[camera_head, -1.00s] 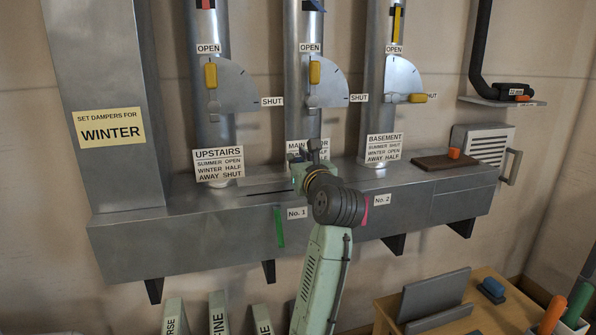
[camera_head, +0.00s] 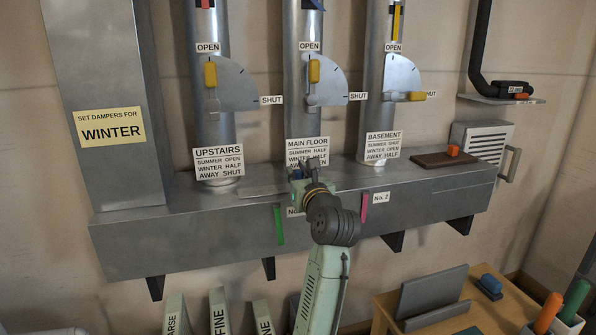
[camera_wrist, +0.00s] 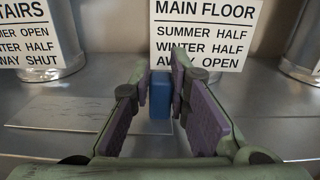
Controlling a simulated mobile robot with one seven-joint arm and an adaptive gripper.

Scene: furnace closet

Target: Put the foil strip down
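The foil strip (camera_head: 262,191) is a thin, flat grey sheet at the top of the metal duct, left of my gripper. In the wrist view the strip (camera_wrist: 85,112) looks level, on or very close to the duct top. A blue block (camera_wrist: 160,95) stands upright at its right end, apparently its grip. My gripper (camera_head: 308,170) is low over the duct in front of the MAIN FLOOR sign. In the wrist view its fingertips (camera_wrist: 161,88) are close together, one on each side of the blue block, and look shut on it. The strip's underside is hidden.
The duct (camera_head: 150,235) carries three pipes with damper levers along its back. A brown board (camera_head: 440,160) with an orange block (camera_head: 453,151) lies on its right part. Green (camera_head: 279,225) and pink (camera_head: 364,207) tags hang on its front. A wooden table (camera_head: 500,315) stands front right.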

